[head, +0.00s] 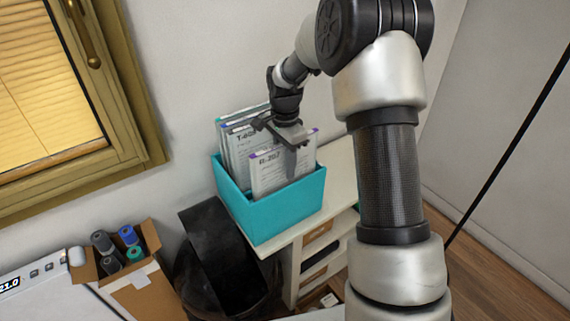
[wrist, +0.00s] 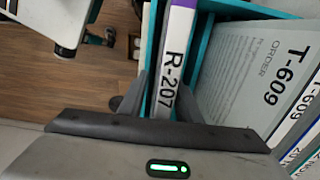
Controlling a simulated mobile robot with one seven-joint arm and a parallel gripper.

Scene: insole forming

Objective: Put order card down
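The order card R-207 (head: 272,173), pale grey with a purple corner, stands at the front of the teal bin (head: 281,215), its lower part hidden by the bin's wall. My gripper (head: 292,150) is above the bin with its fingers down at the card's top edge. In the wrist view, the card's labelled edge (wrist: 176,62) runs between the two dark fingers (wrist: 163,100), which appear to close on it from both sides. Another order card, T-609 (wrist: 262,65), leans beside it with several more cards behind.
The bin stands on a white shelf unit (head: 339,196) against the wall. A black round-sided container (head: 213,250) is left of it. A cardboard box (head: 142,290) with several spools is at lower left. A window with a wooden frame (head: 127,120) is at upper left.

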